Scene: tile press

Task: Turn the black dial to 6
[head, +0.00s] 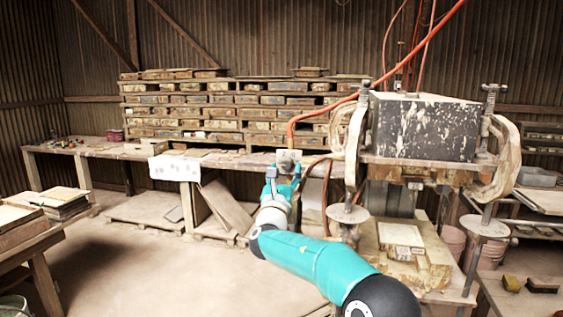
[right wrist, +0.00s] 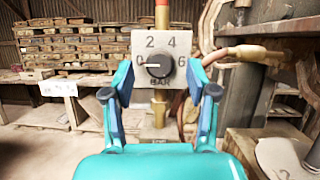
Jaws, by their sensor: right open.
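The black dial (right wrist: 158,66) sits on a grey plate (right wrist: 178,42) marked 0, 2, 4, 6 and BAR in the right wrist view. Its white pointer mark points left, at 0. In the head view the plate (head: 288,158) stands just beyond my right gripper (head: 283,176); the dial itself is too small to make out there. In the right wrist view my right gripper (right wrist: 160,80) is open, its fingers on the left and right of the dial with gaps to it. My left gripper is not in view.
A tile press (head: 425,125) with rusty clamp arms stands to the right. An orange hose (head: 340,103) and a copper pipe (right wrist: 250,53) run near the plate. Stacked wooden moulds (head: 200,105) lie on a long bench (head: 100,149) behind. The floor at left is partly clear.

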